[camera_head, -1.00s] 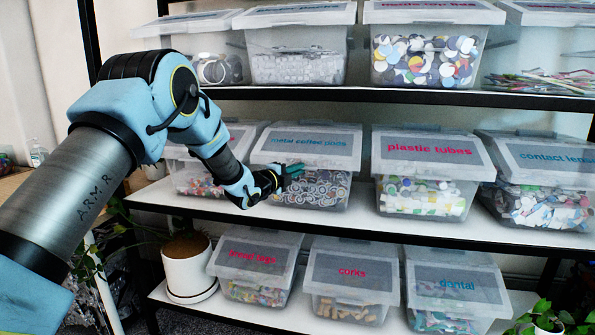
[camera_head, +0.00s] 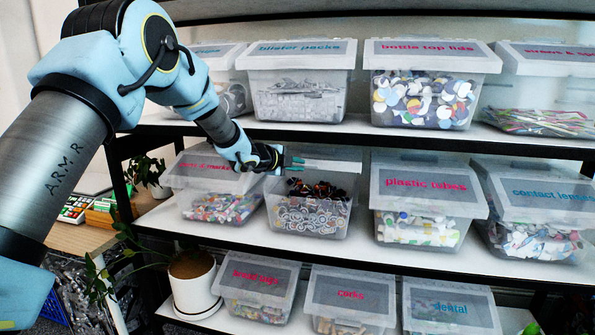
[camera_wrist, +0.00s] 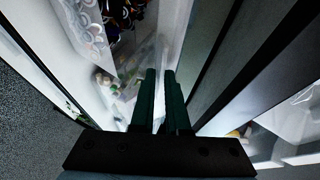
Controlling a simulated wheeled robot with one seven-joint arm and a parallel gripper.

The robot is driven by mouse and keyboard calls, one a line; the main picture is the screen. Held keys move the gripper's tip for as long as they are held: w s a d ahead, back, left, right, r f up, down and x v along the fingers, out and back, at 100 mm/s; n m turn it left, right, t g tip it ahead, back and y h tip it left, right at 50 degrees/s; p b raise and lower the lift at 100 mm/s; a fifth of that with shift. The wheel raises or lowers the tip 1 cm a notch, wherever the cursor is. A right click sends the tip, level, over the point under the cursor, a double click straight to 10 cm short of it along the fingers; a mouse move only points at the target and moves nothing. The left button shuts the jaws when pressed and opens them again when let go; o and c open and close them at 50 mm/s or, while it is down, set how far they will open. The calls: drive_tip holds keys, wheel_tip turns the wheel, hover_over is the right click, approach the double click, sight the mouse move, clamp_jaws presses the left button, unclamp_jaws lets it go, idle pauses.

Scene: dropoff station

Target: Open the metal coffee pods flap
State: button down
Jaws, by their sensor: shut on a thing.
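The metal coffee pods bin (camera_head: 310,215) is a clear box on the middle shelf, second from left. Its flap (camera_head: 335,160) is raised, and the pods (camera_head: 318,190) inside show through the open top. The flap's label is not readable now. My gripper (camera_head: 297,165) is at the raised flap above the bin's left part. In the wrist view, my gripper's green fingers (camera_wrist: 160,92) are close together on a thin pale edge, which fits the flap. The pods show in the wrist view's upper left.
A bin (camera_head: 212,190) with its lid shut stands close on the left, below my wrist. The plastic tubes bin (camera_head: 418,215) stands to the right, shut. The upper shelf (camera_head: 365,133) runs above the flap. A potted plant (camera_head: 192,280) stands lower left.

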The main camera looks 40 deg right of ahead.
drive_tip(key=shift+w+d+r+p, duration=0.1)
drive_tip(key=shift+d+r+p, duration=0.1)
drive_tip(key=shift+r, duration=0.45)
drive_tip(key=shift+w+d+r+p, duration=0.1)
drive_tip(key=shift+d+r, duration=0.05)
drive_tip(key=shift+r, duration=0.5)
drive_tip(key=c, duration=1)
unclamp_jaws()
drive_tip(key=b+v, duration=0.3)
drive_tip(key=v, duration=0.7)
drive_tip(key=shift+a, duration=0.4)
